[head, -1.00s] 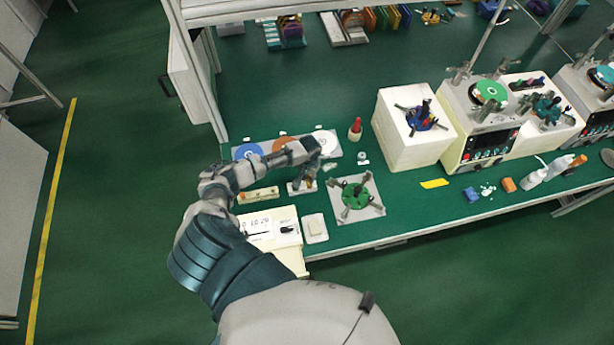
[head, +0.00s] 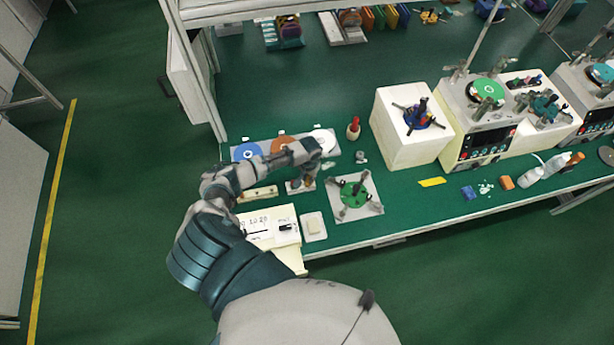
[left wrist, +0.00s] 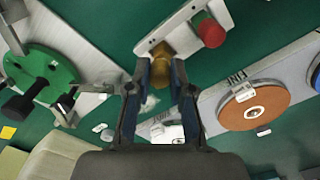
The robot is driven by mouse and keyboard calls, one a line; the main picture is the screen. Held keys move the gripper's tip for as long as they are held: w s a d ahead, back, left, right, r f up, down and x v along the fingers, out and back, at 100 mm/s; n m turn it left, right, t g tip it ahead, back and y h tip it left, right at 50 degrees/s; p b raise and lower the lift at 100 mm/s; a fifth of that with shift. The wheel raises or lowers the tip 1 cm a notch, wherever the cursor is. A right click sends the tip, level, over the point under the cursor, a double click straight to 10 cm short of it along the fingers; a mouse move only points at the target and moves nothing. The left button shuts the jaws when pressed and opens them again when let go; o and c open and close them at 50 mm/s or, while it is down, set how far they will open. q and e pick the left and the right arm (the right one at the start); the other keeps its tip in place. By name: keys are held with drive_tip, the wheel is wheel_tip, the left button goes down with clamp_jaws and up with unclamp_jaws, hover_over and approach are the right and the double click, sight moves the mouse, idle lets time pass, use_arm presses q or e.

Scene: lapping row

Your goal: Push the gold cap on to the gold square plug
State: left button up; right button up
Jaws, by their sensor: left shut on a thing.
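My left gripper (left wrist: 160,82) is shut on a gold piece, the gold cap (left wrist: 159,77), in the left wrist view. The cap is between the fingertips, over one end of a pale bar-shaped holder (left wrist: 180,30). The gold square plug cannot be told apart from the cap; whether they touch or are apart is unclear. A red knob (left wrist: 211,33) stands on the same holder beside the gold. In the head view my left gripper (head: 309,179) is over the small holder (head: 293,188) on the green bench, and hides most of it. My right gripper is not in view.
A plate with blue (head: 247,151), orange and white discs lies behind the gripper. A green disc fixture with posts (head: 354,194) stands just right.

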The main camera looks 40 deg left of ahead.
use_arm(q)
drive_tip(key=shift+d, duration=0.35)
drive_tip(key=shift+d+f, duration=0.15)
drive_tip(key=shift+d, duration=0.5)
drive_tip(key=shift+b, duration=0.3)
drive_tip(key=shift+a+f, duration=0.15)
drive_tip(key=shift+f, duration=0.05)
drive_tip(key=o, duration=0.4)
drive_tip(key=shift+a+f, duration=0.1)
drive_tip(key=shift+a, duration=0.15)
drive_tip(key=o, duration=0.4)
drive_tip(key=shift+s+a+f, duration=0.1)
drive_tip(key=shift+a+f, duration=0.1)
drive_tip(key=shift+a, duration=0.25)
drive_tip(key=shift+d, duration=0.3)
drive_tip(key=shift+d+r, duration=0.1)
drive_tip(key=shift+d, duration=0.05)
drive_tip(key=shift+d+r, duration=0.1)
drive_tip(key=shift+r, duration=0.15)
drive_tip(key=r, duration=0.6)
drive_tip(key=a+r, duration=0.1)
drive_tip(key=r, duration=0.3)
drive_tip(key=shift+d+r, duration=0.6)
drive_tip(key=shift+r, duration=0.15)
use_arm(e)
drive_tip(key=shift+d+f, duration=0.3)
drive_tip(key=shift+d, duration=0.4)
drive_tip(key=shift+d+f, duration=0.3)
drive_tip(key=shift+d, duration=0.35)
